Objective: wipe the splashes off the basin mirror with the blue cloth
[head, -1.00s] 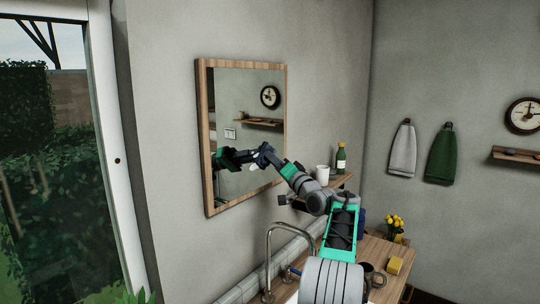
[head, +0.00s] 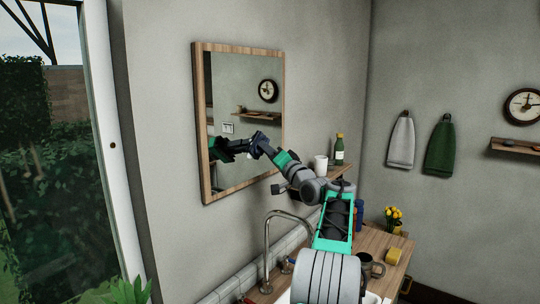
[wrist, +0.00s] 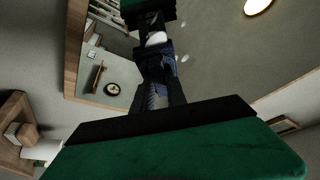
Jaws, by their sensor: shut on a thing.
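The basin mirror (head: 250,100) hangs on the wall in a wooden frame, left of centre in the head view. My gripper (head: 259,144) is at the lower middle of its glass, beside its own reflection. The wrist view shows my gripper (wrist: 157,84) shut on the bunched dark blue cloth (wrist: 153,66), which is at or very near the glass; I cannot tell if it touches. Pale splashes (wrist: 185,58) show right of the cloth, and a larger white patch (wrist: 156,39) shows just beyond it. The cloth hides the glass behind it.
A shelf with a white cup (head: 321,163) and a green bottle (head: 339,150) stands close right of my arm. Below are the tap (head: 267,245), a mug (head: 370,267), a yellow sponge (head: 393,256) and yellow flowers (head: 393,217). A window is at left.

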